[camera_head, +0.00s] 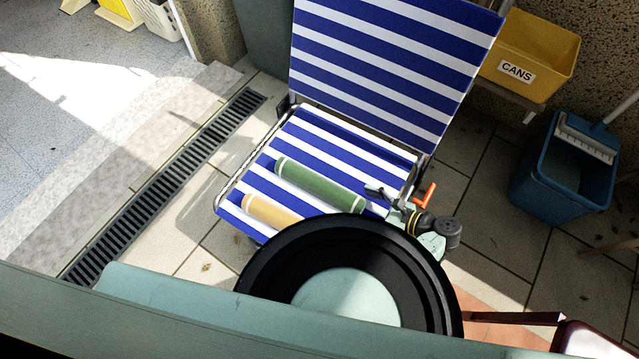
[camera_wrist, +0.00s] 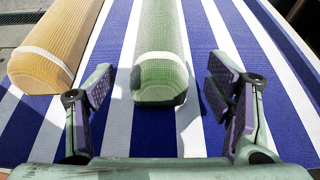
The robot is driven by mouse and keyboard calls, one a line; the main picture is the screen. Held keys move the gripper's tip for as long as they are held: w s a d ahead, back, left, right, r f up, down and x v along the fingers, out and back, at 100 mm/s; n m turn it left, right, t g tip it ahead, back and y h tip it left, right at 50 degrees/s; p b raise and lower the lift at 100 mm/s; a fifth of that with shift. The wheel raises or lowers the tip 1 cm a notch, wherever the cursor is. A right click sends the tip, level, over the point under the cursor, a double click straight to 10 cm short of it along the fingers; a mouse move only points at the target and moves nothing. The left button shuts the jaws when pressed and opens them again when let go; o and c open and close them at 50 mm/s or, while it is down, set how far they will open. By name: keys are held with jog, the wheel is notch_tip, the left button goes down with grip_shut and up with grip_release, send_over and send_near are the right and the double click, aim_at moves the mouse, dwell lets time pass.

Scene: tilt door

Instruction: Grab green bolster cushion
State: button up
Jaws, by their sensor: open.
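The green bolster cushion (camera_head: 320,184) lies on the seat of a blue-and-white striped chair (camera_head: 345,135). It has a pale band near its end. In the wrist view the green bolster (camera_wrist: 160,60) points end-on at my gripper (camera_wrist: 157,95), between and just beyond the two open fingers. My gripper is open and empty, with striped fabric showing between the fingers. In the head view my gripper (camera_head: 385,195) is at the right end of the green bolster, low over the seat. Part of my arm hides the seat's front right.
A yellow bolster (camera_head: 272,212) lies beside the green one, nearer the seat's front left; it also shows in the wrist view (camera_wrist: 52,45). The striped backrest (camera_head: 390,60) rises behind. A yellow CANS bin (camera_head: 530,50) and blue bucket (camera_head: 565,170) stand right. A drain grate (camera_head: 165,190) runs left.

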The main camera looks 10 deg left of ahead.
aim_at(350, 201)
jog(key=x, duration=0.5)
jog(key=shift+s+a+p, duration=0.1)
jog(key=shift+p, duration=0.25)
jog(key=shift+c, duration=0.3)
jog(key=c, duration=1.4)
jog(key=shift+c, duration=0.2)
